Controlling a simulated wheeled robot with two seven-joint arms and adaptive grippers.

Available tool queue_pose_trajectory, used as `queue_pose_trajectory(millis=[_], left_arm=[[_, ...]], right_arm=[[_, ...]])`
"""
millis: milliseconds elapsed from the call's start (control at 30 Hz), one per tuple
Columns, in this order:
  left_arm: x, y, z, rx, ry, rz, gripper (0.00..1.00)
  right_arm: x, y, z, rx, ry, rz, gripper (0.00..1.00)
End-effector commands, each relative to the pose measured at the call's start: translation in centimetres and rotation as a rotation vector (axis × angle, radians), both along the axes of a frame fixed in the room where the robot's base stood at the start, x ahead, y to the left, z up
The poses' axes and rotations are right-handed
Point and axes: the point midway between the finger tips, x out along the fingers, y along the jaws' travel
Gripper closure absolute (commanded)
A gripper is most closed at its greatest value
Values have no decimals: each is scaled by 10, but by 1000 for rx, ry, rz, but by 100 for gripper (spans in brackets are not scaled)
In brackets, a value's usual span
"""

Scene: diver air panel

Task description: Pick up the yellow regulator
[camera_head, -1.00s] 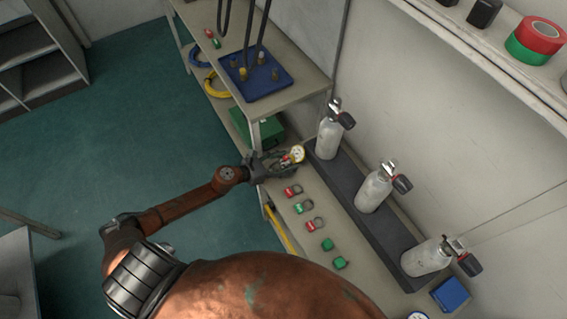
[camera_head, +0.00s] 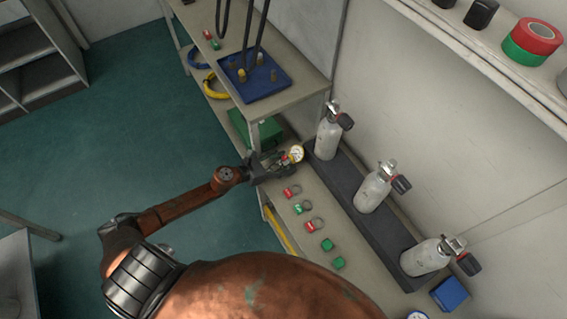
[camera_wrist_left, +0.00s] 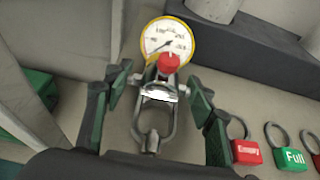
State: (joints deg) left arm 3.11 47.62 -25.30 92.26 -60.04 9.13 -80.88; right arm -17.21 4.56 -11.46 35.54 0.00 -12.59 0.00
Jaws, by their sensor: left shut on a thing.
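The yellow regulator has a round white-faced gauge with a yellow rim (camera_head: 296,153), a red knob and a silver yoke. In the left wrist view the yellow regulator (camera_wrist_left: 168,44) sits between the fingers, gauge pointing away and yoke towards the palm. My left gripper (camera_head: 272,166) is shut on it, over the lower bench at the rear end of the row of tags. In the left wrist view the fingers of my left gripper (camera_wrist_left: 158,88) stand on either side of the regulator's body. My right gripper is not in view.
Several red and green tags (camera_head: 310,225) lie on the bench (camera_head: 345,275). White cylinders (camera_head: 374,190) stand in a dark rack (camera_head: 350,200) along the wall. A taller table holds a blue tray (camera_head: 262,92). A green box (camera_head: 241,127) sits below.

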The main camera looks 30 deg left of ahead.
Motion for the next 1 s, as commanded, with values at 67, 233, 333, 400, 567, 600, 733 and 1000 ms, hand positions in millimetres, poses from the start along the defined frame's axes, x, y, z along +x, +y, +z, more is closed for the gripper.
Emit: queue_pose_trajectory(millis=[67, 233, 333, 400, 567, 600, 733, 1000], left_arm=[[1, 0, 14, 0, -7, -2, 95], [-5, -2, 40, 3, -7, -4, 95], [-18, -8, 57, 1, -8, -4, 95], [-28, -11, 70, 2, -8, -5, 95], [-50, -19, 97, 2, -7, -4, 95], [-60, -23, 97, -1, -4, -4, 95], [-83, -31, 107, -1, -4, -2, 95], [-117, -44, 121, -1, -4, -3, 95]], right_arm=[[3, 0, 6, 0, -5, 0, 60], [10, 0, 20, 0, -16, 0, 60], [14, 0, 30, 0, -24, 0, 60], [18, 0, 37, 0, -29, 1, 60], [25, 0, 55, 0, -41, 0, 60], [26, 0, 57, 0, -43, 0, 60], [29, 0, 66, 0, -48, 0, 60], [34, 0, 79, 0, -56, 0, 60]])
